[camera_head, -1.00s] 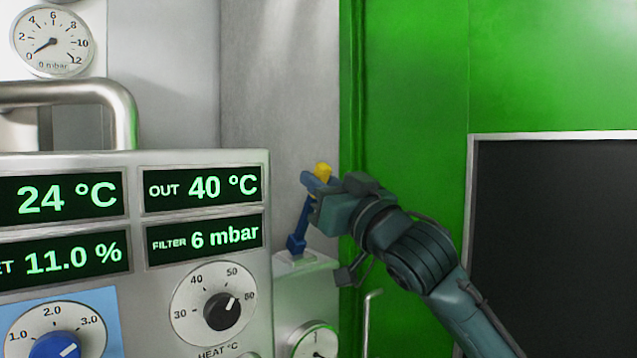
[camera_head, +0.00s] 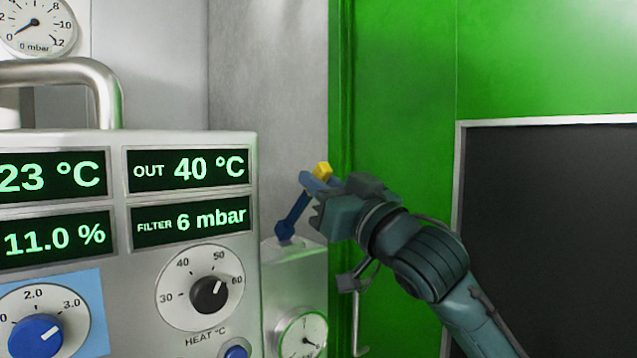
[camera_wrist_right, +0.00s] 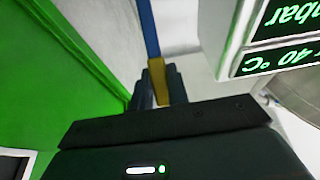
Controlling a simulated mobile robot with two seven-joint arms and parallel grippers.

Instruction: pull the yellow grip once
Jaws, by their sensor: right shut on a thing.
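The yellow grip (camera_head: 322,170) tops a blue lever (camera_head: 291,221) that stands on a pale box beside the control panel. The lever leans to the right in the head view. My right gripper (camera_head: 318,182) is shut on the yellow grip, coming from the right. In the right wrist view the yellow grip (camera_wrist_right: 157,80) sits between the two dark fingers (camera_wrist_right: 158,92), with the blue lever (camera_wrist_right: 149,35) running up from it. The fingers hide part of the grip. My left gripper is in neither view.
The control panel (camera_head: 190,220) with displays and dials stands close on the left. A small gauge (camera_head: 302,335) is below the lever. A green wall (camera_head: 400,100) and a dark framed panel (camera_head: 550,230) are behind and right of my arm. A metal rail (camera_head: 60,75) is at upper left.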

